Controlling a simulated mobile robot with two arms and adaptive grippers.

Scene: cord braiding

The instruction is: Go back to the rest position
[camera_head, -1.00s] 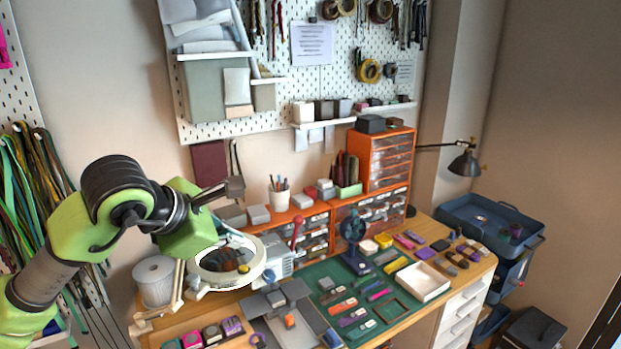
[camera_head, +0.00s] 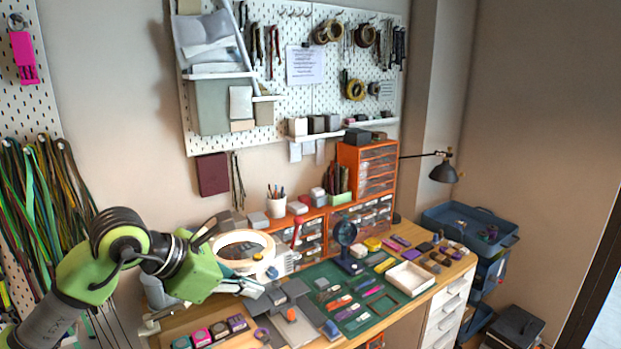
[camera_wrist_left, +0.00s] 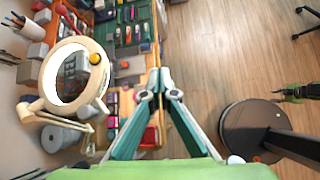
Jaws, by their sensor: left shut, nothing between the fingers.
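The white ring lamp (camera_head: 268,240) stands on the desk's left part, near my left arm. A green mat (camera_head: 322,272) with small parts and a white tray (camera_head: 410,279) lie to its right. Cords (camera_head: 35,190) hang on the left wall. Open wooden floor (camera_wrist_left: 220,60) shows beyond the desk.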

